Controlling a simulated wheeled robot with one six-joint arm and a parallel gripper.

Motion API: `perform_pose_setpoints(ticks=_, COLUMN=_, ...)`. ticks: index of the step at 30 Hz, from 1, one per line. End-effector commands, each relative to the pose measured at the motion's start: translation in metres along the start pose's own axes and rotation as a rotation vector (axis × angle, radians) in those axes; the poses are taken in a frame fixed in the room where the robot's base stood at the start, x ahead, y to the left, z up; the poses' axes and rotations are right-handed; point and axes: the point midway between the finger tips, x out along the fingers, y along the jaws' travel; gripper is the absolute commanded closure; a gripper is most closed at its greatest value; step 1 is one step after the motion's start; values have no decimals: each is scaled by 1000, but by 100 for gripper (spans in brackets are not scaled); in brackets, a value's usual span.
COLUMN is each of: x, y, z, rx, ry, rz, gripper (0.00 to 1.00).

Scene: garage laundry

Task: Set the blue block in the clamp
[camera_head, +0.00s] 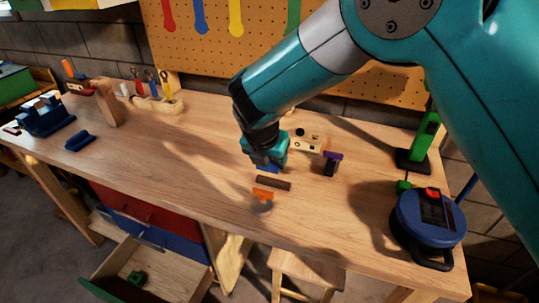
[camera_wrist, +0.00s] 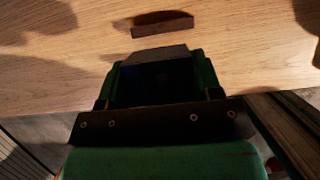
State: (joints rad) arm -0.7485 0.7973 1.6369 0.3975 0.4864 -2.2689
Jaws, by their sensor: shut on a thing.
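My gripper (camera_head: 266,160) is over the middle of the workbench, pointing down. It is shut on a blue block (camera_head: 267,169), of which only a small part shows below the fingers. In the wrist view, the block (camera_wrist: 155,75) is a dark, shaded shape between the green fingers. I cannot tell whether it touches the bench top. A blue vise-like clamp (camera_head: 45,117) stands at the far left of the bench, well away from my gripper. A separate low blue piece (camera_head: 80,141) lies to its right.
A dark brown bar (camera_head: 273,183) lies just in front of my gripper, with an orange-and-grey item (camera_head: 262,196) nearer the edge. A wooden post (camera_head: 107,103) stands near the clamp. Bare bench (camera_head: 175,150) lies between.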

Motion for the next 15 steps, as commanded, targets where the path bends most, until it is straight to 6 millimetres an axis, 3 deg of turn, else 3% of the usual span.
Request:
perform_pose_setpoints(ticks=4, x=-4, y=0, z=-1, rx=-2, ry=1, rz=-2, gripper=64)
perform_pose_setpoints(ticks=15, x=26, y=0, z=-14, rx=-2, ry=1, rz=-1, gripper=64)
